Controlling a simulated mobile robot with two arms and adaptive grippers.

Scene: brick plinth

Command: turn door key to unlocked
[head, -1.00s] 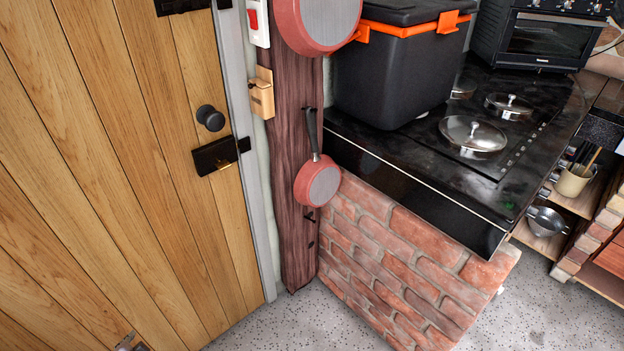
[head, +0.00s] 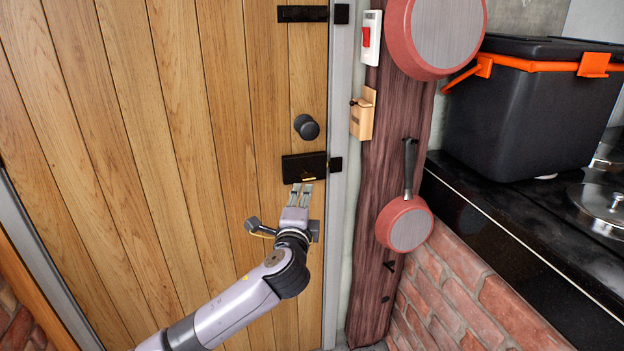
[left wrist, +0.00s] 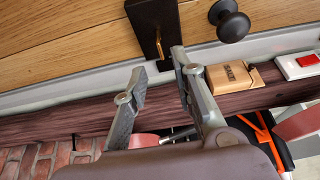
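The wooden door (head: 200,120) has a black lock plate (head: 300,164) below a round black knob (head: 306,127). A small brass key (head: 309,179) sticks out at the lower part of the plate; it also shows in the left wrist view (left wrist: 159,45). My left gripper (head: 300,190) is just below the key, fingers pointing up toward it. In the left wrist view my left gripper (left wrist: 160,66) has its fingers apart with nothing between them, and the key lies just beyond the gap. I cannot tell whether a finger touches it. My right gripper is not in view.
A door bolt (head: 302,14) sits higher up. Right of the door are a wooden holder (head: 362,114), a red switch (head: 371,38) and pans (head: 405,226) hanging on a dark post (head: 366,270). A black box (head: 530,110) stands on the counter (head: 500,220).

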